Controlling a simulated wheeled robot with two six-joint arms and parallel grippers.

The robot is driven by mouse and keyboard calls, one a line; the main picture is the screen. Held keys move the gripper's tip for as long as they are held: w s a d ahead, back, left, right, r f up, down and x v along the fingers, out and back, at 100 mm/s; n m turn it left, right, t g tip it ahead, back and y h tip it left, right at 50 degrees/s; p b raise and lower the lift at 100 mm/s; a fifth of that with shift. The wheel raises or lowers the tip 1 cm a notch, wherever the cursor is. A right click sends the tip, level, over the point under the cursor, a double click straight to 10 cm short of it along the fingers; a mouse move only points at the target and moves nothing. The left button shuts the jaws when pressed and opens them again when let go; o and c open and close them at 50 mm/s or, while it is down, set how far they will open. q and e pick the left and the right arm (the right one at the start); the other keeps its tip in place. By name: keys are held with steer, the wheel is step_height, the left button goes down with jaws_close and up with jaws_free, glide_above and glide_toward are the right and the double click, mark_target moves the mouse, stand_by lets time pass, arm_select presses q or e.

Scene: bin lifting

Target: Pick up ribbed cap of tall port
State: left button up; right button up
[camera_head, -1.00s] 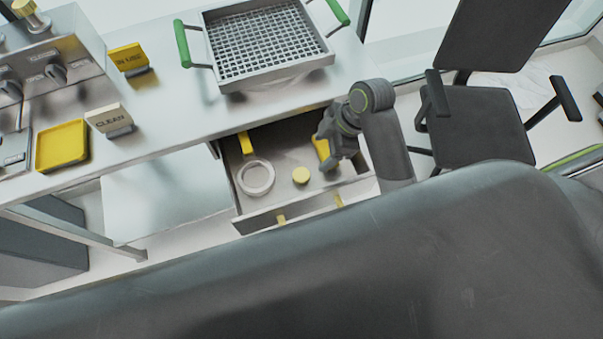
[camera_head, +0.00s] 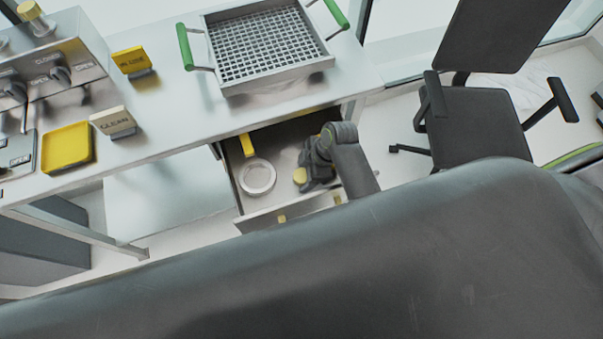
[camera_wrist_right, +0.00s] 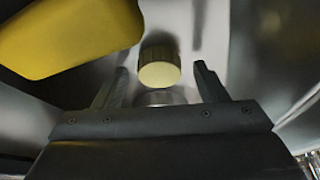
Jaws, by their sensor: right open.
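A small round yellow cap (camera_head: 299,175) is in the open drawer (camera_head: 262,218). In the right wrist view the cap (camera_wrist_right: 159,65) shows ribbed sides and a flat pale face. My right gripper (camera_head: 308,178) is down in the drawer, just right of the cap. Its two fingers (camera_wrist_right: 161,80) are open, one to each side of the cap in that view, and I see no contact. A round metal piece (camera_wrist_right: 160,97) shows just below the cap between the fingers. My left gripper is not in view.
A white ring (camera_head: 257,178) and a yellow block (camera_head: 247,145) lie in the drawer's left part. The counter (camera_head: 185,105) overhangs its back. On it are a mesh tray (camera_head: 300,72) with green handles, yellow tray (camera_head: 66,146), signs and a valve panel. A chair (camera_head: 480,120) stands right.

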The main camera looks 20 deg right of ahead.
steer(key=shift+a+f, duration=0.1)
steer(key=shift+f, duration=0.1)
steer(key=shift+c, duration=0.5)
steer(key=c, duration=1)
steer(key=shift+o, duration=0.2)
steer(key=shift+r, duration=0.1)
